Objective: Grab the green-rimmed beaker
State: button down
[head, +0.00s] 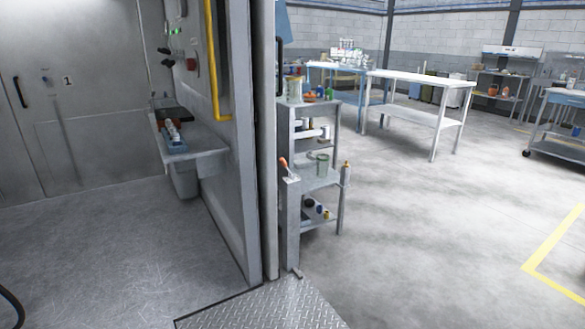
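My gripper is not in view.
A grey wall edge (267,150) stands just left of the shelf unit (322,103). A red-handled tool (284,165) is beside the middle shelf. A white table (420,78) stands behind. Open concrete floor (430,220) lies to the right; a tread-plate (265,308) lies in front.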

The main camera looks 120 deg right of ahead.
aim_at(323, 160)
jog(key=z, duration=4.3)
jog(key=i, duration=0.2)
jog(key=z, duration=1)
jog(key=i, duration=2.1)
jog(key=u, duration=0.4)
